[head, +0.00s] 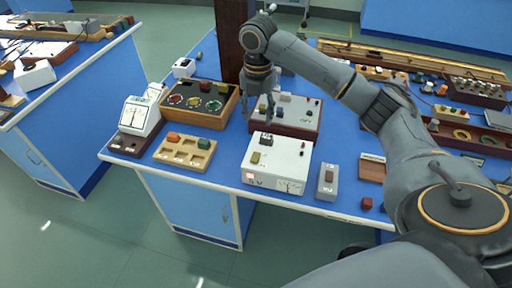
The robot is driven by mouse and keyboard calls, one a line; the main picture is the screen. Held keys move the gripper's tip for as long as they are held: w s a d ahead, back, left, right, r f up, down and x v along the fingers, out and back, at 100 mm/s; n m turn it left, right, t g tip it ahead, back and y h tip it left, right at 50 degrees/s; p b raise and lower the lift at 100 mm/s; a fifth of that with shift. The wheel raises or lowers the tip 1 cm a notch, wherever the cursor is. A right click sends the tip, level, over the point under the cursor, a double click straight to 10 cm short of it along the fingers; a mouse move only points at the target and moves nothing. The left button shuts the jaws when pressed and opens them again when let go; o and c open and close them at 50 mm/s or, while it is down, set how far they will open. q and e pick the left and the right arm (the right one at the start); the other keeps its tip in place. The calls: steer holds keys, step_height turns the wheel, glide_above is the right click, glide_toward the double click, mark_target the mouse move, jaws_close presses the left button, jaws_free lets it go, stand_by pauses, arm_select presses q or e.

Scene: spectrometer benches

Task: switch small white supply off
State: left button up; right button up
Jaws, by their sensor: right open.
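A small white supply box (288,153) stands at the front of the blue bench, in the middle of the picture. It has a dark knob or block and a yellowish piece on top. A meter dial and a small pinkish-red switch (249,177) show on its front face; I cannot tell the switch's position. My left gripper is not in view.
Left of the supply are a wooden tray (173,159) and a wooden box with round dials (222,117). A grey switch box (327,182) stands to its right. Behind is a dark red-sided panel box (311,124). A dark brown column (230,40) rises behind the gripper.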

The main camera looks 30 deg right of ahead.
mark_target(257, 152)
step_height(257, 152, down, 14)
steer(key=shift+r+p, duration=0.15)
steer(key=shift+p, duration=0.95)
